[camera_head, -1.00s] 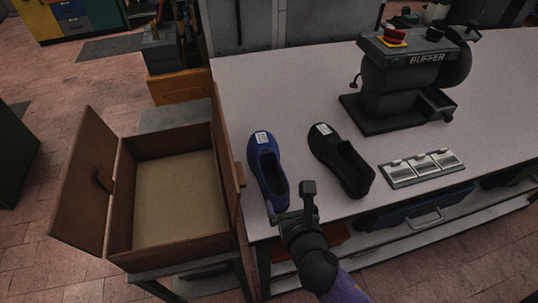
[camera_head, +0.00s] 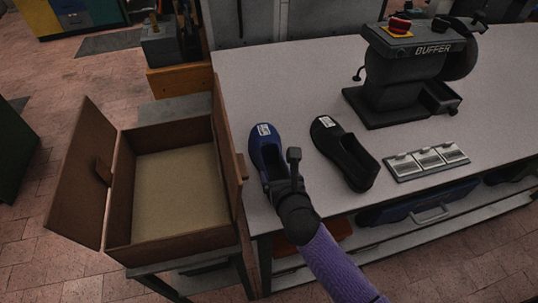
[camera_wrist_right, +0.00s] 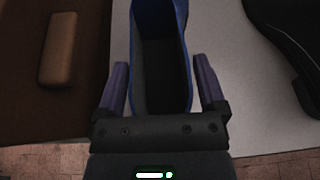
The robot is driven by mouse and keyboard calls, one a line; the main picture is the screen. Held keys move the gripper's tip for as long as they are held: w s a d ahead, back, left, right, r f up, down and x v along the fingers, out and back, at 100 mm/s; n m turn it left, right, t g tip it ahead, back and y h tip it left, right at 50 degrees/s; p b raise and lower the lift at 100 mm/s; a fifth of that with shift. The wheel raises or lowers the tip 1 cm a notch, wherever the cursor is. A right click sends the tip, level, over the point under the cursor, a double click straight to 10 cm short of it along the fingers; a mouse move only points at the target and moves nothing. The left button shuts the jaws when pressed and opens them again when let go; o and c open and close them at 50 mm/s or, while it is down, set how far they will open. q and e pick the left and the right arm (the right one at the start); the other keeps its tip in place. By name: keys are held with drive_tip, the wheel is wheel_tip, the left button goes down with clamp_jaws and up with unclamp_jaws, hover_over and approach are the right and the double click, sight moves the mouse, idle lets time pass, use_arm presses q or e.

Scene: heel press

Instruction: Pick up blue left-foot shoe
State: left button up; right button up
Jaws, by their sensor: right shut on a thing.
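The blue shoe (camera_head: 265,146) is on the white bench near its left edge, its toe pointing away from me and a white label on it. My right gripper (camera_head: 282,178) is at the shoe's heel end and hides part of it in the head view. In the right wrist view, the fingers of my right gripper (camera_wrist_right: 162,88) are on both sides of the blue shoe (camera_wrist_right: 182,12), shut on its heel. The shoe's dark open inside faces the wrist camera. My left gripper is not in view.
A black shoe (camera_head: 345,154) lies to the right of the blue one. An open wooden box (camera_head: 119,195) stands left of the bench. A buffer machine (camera_head: 410,75) and a panel with several silver plates (camera_head: 427,161) are further right.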

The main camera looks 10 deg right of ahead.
clamp_jaws()
drive_tip(key=shift+r, duration=0.1)
